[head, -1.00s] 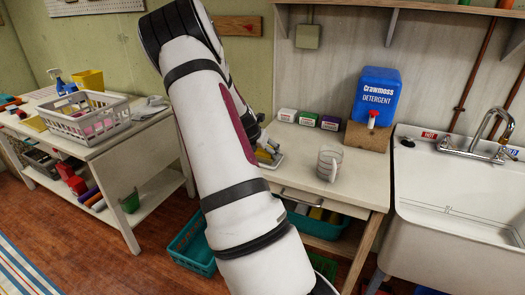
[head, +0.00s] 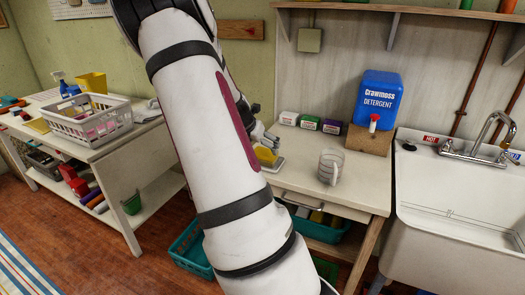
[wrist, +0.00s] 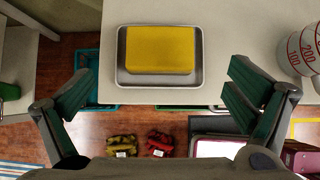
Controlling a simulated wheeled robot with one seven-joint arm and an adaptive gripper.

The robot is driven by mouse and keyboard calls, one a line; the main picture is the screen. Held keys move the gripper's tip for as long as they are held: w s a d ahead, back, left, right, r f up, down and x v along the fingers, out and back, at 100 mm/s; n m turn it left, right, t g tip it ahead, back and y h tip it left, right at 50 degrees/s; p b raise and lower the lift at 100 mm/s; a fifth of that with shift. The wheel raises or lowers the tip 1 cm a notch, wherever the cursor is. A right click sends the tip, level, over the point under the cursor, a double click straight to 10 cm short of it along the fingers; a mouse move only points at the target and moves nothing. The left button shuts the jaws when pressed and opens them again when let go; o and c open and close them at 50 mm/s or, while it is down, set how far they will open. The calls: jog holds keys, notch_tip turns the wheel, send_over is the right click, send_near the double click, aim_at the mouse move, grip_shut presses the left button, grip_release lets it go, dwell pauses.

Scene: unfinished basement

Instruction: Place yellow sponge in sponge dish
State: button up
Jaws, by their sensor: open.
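The yellow sponge (wrist: 160,48) lies flat inside the pale shallow sponge dish (wrist: 155,81) on the counter in the wrist view. The dish rim shows around the sponge. In the head view, the sponge (head: 265,156) and the dish (head: 276,166) are partly hidden by my arm. My gripper (wrist: 160,85) is open and empty, its two green-padded fingers spread wide and apart from the sponge. In the head view, its fingers show just above the sponge beside my arm.
A measuring jug (head: 330,166) stands to the right of the dish. Small labelled boxes (head: 308,123) and a blue detergent container (head: 377,98) stand behind. The sink (head: 460,200) is at the right. A teal bin (head: 192,250) sits below.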

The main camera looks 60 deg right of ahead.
jog(key=a+r+m+t+y, duration=0.1)
jog(key=a+r+m+y, duration=0.2)
jog(key=a, duration=0.7)
jog(key=a+r+m+t, duration=0.1)
jog(key=a+r+m, duration=0.35)
jog(key=a, duration=0.45)
jog(key=a+r+m+t+y, duration=0.1)
jog(key=a+r+m+y, duration=0.2)
jog(key=a, duration=0.7)
jog(key=s+a+r+m, duration=0.2)
jog(key=s+a+m, duration=0.2)
jog(key=s+a, duration=0.4)
jog(key=s+a+r+m+y, duration=0.1)
jog(key=s+a+m, duration=0.3)
jog(key=s+a, duration=0.4)
jog(key=a+r, duration=0.1)
jog(key=a, duration=0.2)
jog(key=shift+a+r, duration=0.15)
jog(key=shift+a, duration=0.15)
jog(key=shift+m, duration=0.25)
jog(key=shift+s+r+t+p, duration=0.1)
jog(key=shift+r+t+p, duration=0.2)
jog(key=shift+r+p, duration=1.3)
jog(key=shift+r, duration=0.1)
